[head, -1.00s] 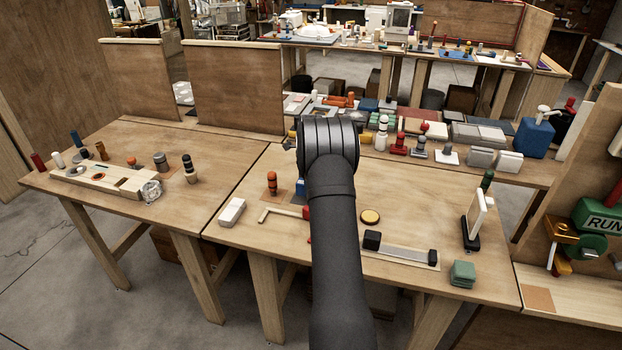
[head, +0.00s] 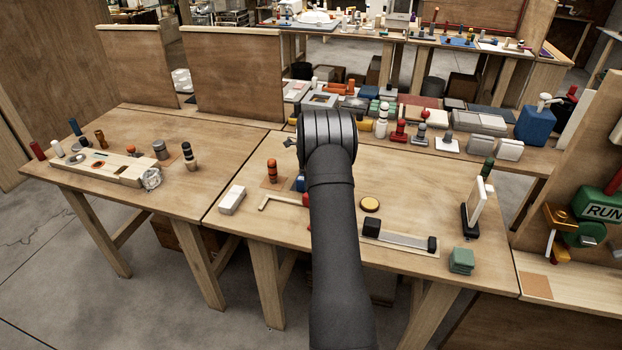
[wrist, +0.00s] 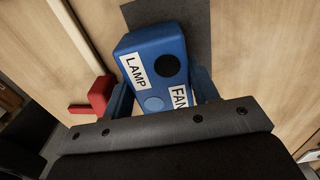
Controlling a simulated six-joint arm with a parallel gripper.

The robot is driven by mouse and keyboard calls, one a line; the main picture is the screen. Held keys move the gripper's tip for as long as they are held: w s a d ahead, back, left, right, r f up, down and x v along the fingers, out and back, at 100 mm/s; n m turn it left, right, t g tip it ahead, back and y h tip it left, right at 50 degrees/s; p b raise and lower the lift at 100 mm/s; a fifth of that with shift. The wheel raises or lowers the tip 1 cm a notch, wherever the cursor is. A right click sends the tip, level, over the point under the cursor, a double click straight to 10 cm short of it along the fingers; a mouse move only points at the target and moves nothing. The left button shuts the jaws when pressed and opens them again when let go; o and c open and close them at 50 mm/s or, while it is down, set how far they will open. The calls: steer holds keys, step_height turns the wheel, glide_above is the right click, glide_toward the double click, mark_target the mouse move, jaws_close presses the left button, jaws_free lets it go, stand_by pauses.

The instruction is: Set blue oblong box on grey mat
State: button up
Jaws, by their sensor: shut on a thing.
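In the head view a small blue part of the box (head: 300,184) shows left of my arm, which hides my gripper and the mat.
A wooden stick with a red end (head: 306,200) lies left of my gripper; its red end (wrist: 102,92) is close to the left finger. A striped orange peg (head: 272,171), white block (head: 231,200) and yellow disc (head: 370,204) stand nearby.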

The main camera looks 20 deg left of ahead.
steer(key=shift+f, duration=0.4)
steer(key=o, duration=1.3)
steer(key=shift+c, duration=0.2)
steer(key=shift+r, duration=0.1)
step_height(320, 180, up, 17)
steer(key=shift+r, duration=0.15)
